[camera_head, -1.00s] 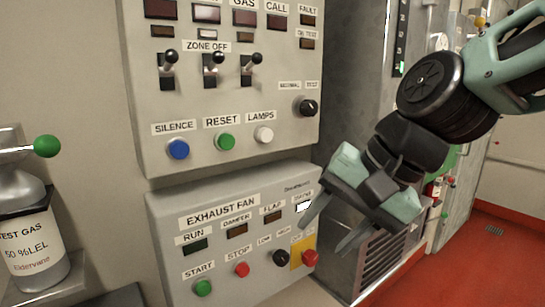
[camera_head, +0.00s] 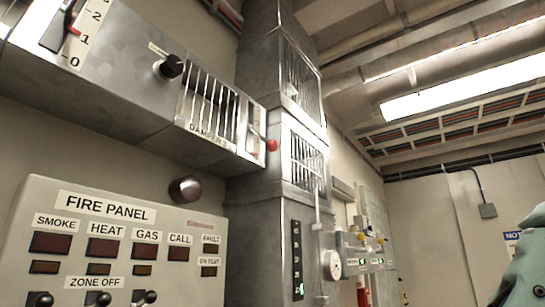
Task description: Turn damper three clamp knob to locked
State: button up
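A grey duct (camera_head: 120,85) runs along the upper left and carries a louvre grille (camera_head: 208,98) with a label that seems to read DAMPER 3 (camera_head: 208,132) below it. A black round knob (camera_head: 172,66) sticks out of the duct left of the grille, under a small tag too small to read. A lever slot with a red ball end (camera_head: 272,145) is right of the grille. I cannot tell which of these is the clamp knob, nor its turned position. My gripper is out of view; only a pale green part of my arm shows at the lower right edge.
The fire panel (camera_head: 110,245) is below the duct, with a dark round dome (camera_head: 186,189) above it. A vertical duct (camera_head: 262,210) with grilles stands right of the damper. A scale with a red pointer (camera_head: 72,30) is at upper left. Open space lies right.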

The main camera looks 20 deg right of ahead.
aim_at(171, 66)
jog(key=k+u, duration=0.6)
jog(key=u, duration=0.2)
jog(key=k+j+u, duration=0.2)
jog(key=u, duration=0.2)
jog(key=k, duration=0.1)
